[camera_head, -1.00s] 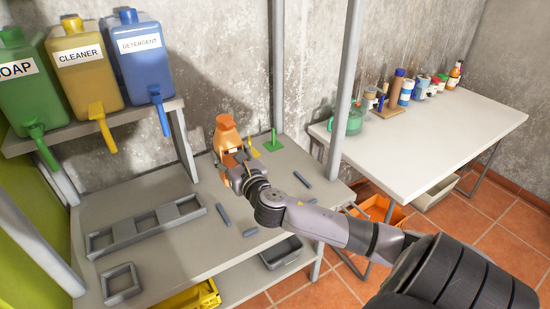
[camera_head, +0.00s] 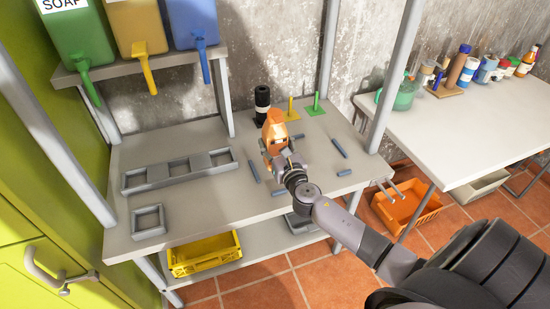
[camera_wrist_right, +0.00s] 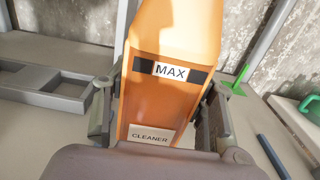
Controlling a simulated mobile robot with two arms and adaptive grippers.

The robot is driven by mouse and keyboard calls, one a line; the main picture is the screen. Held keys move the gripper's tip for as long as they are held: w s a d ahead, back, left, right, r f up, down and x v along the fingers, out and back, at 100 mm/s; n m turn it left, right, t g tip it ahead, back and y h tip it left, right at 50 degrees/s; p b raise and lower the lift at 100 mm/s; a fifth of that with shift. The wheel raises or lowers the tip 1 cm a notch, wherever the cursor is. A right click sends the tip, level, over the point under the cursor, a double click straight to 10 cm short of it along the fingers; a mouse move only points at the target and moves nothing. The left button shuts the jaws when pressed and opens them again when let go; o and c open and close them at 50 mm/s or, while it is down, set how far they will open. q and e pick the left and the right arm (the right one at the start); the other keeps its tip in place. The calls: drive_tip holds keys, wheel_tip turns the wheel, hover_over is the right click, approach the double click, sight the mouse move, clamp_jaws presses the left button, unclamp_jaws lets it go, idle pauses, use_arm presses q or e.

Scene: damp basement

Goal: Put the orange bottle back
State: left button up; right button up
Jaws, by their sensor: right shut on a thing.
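The orange bottle (camera_head: 273,128) is in my right gripper (camera_head: 275,155), over the middle of the grey workbench (camera_head: 200,203). In the right wrist view the bottle (camera_wrist_right: 172,95) fills the space between the fingers, which press on both its sides. It carries a black band with a "MAX" label and a lower "CLEANER" label. It looks roughly upright. I cannot tell whether its base touches the bench. A grey three-compartment frame (camera_head: 155,174) lies left of it, and a single square frame (camera_head: 138,224) lies nearer the front left. Both look empty. My left gripper is not in view.
A black bottle (camera_head: 262,103) stands just behind the orange one. Yellow (camera_head: 292,113) and green (camera_head: 316,107) posts stand behind right. Several grey bars (camera_head: 338,147) lie around the gripper. Green, yellow and blue dispensers (camera_head: 191,22) hang over the back left. A white table (camera_head: 480,125) is right.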

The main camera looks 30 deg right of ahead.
sight(275, 154)
wheel_tip(275, 154, down, 4)
drive_tip(key=shift+f+b, duration=0.1)
drive_tip(key=shift+b, duration=1)
drive_tip(key=shift+f, duration=0.1)
drive_tip(key=shift+f, duration=0.1)
drive_tip(key=o, duration=1.7)
drive_tip(key=shift+c, duration=0.2)
